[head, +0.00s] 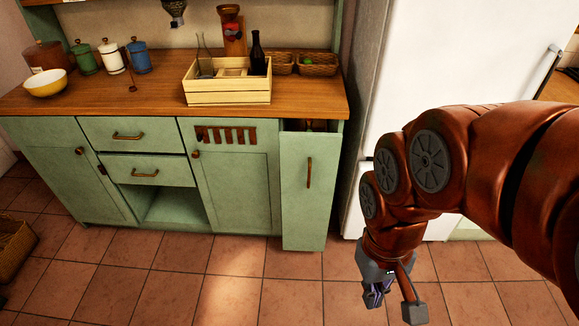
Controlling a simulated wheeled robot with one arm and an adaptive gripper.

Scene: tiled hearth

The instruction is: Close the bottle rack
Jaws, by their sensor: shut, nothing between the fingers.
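The bottle rack (308,200) is the tall, narrow green pull-out at the right end of the cabinet. Its front stands out a little from the neighbouring door, so it is partly open. A dark gap shows above its front, with something small and reddish inside that I cannot make out. Its upright brass handle (308,173) is in the middle of the front. My gripper (374,297) hangs low over the floor tiles, to the right of the rack and apart from it. It is shut and empty, pointing down.
A white fridge (420,85) stands right of the cabinet. The wooden counter (150,107) holds a bottle crate (228,98), canisters and a yellow bowl (46,83). A basket (14,248) is on the floor at far left. The tiles before the rack are clear.

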